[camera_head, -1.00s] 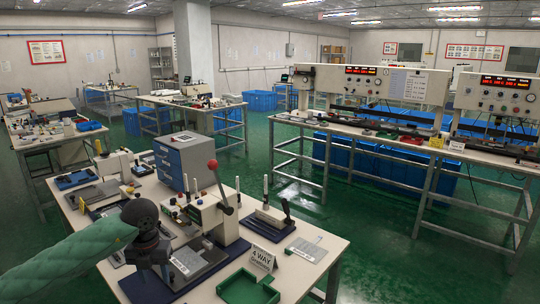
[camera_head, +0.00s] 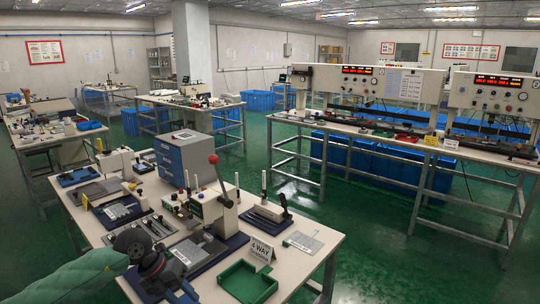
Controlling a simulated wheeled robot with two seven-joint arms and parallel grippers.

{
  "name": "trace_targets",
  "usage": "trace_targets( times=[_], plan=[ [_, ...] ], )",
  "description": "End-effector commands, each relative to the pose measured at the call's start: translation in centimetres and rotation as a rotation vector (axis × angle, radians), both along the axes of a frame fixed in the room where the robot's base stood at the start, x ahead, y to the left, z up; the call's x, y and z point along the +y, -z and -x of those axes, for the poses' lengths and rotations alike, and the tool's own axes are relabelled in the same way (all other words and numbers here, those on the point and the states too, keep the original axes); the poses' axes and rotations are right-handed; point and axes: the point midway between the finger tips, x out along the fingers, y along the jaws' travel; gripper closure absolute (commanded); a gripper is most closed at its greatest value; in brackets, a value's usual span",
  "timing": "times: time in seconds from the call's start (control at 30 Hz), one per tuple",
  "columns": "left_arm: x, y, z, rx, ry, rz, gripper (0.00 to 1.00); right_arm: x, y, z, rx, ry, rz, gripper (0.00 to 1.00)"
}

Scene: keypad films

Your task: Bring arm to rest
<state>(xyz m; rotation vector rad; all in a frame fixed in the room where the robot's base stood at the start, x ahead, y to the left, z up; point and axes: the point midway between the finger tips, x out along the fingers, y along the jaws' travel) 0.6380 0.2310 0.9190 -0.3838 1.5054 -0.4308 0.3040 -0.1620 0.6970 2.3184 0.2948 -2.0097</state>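My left arm comes in from the lower left in a green padded sleeve. My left gripper (camera_head: 178,290) is low at the front edge of the near workbench (camera_head: 222,289), and its fingers are partly cut off by the bottom of the picture. I cannot tell whether it is open or shut. It is in front of a dark blue fixture base with a grey plate (camera_head: 187,251). My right arm and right gripper are not in the picture.
The near bench holds a press with a red-knobbed lever (camera_head: 213,159), a blue-grey drawer cabinet (camera_head: 184,157), a green tray (camera_head: 247,282) and a "4 WAY" sign (camera_head: 262,249). A long test bench (camera_head: 290,117) stands at the right. Green floor between the benches is clear.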

Motion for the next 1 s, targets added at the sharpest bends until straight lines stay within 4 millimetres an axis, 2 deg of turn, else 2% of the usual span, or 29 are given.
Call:
trace_targets(
  times=[0.07,0.23,0.33,0.47,0.57,0.73,0.87,1.0],
  plan=[
    [-2.0,0.2,1.0,-0.005,0.000,0.127,0.55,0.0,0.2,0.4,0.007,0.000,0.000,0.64],
    [-6.0,-1.0,2.7,-0.039,-0.050,0.444,0.55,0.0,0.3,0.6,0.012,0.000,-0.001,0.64],
    [-7.4,-2.3,3.2,-0.060,-0.114,0.619,0.55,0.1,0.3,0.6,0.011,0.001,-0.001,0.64],
    [-8.1,-3.9,3.4,-0.091,-0.234,0.822,0.55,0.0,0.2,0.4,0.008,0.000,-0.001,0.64],
    [-7.7,-4.9,3.2,-0.114,-0.356,0.958,0.55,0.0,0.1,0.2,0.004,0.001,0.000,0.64],
    [-5.5,-5.8,2.4,-0.157,-0.610,1.134,0.55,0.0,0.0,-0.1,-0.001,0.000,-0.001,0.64],
    [-2.7,-5.2,1.9,-0.186,-0.841,1.215,0.55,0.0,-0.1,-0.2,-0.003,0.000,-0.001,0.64],
    [1.1,-3.2,1.9,-0.215,-1.113,1.239,0.55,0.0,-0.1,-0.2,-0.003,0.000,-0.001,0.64]
  ],
)
